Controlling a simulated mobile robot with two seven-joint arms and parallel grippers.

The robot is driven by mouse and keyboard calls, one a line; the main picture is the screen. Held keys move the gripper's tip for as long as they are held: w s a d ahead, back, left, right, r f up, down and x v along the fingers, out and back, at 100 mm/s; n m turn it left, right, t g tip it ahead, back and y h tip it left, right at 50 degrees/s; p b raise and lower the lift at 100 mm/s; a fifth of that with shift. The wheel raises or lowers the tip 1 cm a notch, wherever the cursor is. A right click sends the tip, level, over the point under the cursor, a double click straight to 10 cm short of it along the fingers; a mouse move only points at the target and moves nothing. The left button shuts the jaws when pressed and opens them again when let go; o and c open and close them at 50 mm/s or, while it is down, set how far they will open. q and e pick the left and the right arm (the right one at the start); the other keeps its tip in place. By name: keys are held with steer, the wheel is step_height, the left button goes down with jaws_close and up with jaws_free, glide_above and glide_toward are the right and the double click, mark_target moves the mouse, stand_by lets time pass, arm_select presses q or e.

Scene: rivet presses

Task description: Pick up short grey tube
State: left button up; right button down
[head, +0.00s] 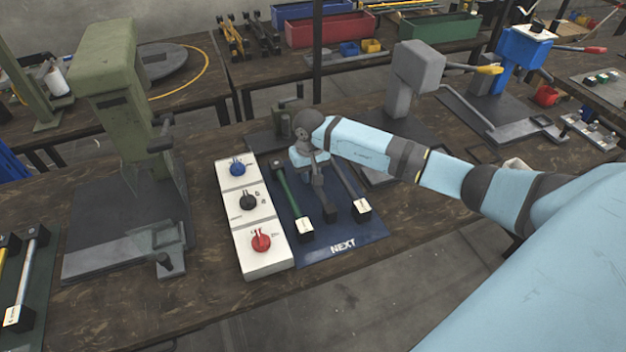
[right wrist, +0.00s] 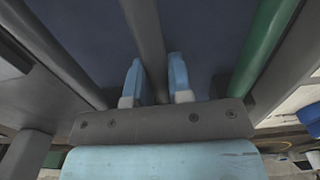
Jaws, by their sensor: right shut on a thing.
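A dark blue mat marked NEXT (head: 343,247) lies on the bench. A green tube (head: 285,187) lies on its left, a grey tube (head: 349,182) on its right, and a middle grey tube (right wrist: 146,35) between them. My right gripper (head: 317,173) points down over the middle tube and hides much of it. In the right wrist view, the gripper's two blue fingers (right wrist: 157,82) stand on either side of this tube and are shut on it. The green tube shows at the right (right wrist: 265,45) and the other grey tube at the left (right wrist: 50,50). My left gripper is not in view.
A white panel with blue, black and red knobs (head: 241,213) borders the mat's left side. A green press (head: 118,100) stands further left. Grey (head: 416,80) and blue (head: 522,58) presses stand at the back right. Another tube mat (head: 38,300) is at far left.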

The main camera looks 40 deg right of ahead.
step_height(320, 180, up, 19)
steer(key=s+a+f+n, duration=0.2)
steer(key=a+f+n, duration=0.1)
steer(key=a, duration=1)
arm_select(q)
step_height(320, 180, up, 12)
steer(key=p, duration=1.4)
arm_select(e)
steer(key=s+r, duration=1)
steer(key=r, duration=0.1)
arm_select(q)
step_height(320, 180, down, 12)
steer(key=b, duration=1.4)
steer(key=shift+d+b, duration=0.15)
steer(key=shift+b, duration=0.15)
arm_select(e)
steer(key=w+d+f+m, duration=0.3)
steer(key=w+d+f, duration=0.4)
steer(key=w+d, duration=0.5)
steer(key=shift+d, duration=0.55)
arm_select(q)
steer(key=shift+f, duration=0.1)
arm_select(e)
step_height(320, 180, down, 15)
steer(key=shift+f, duration=2.35)
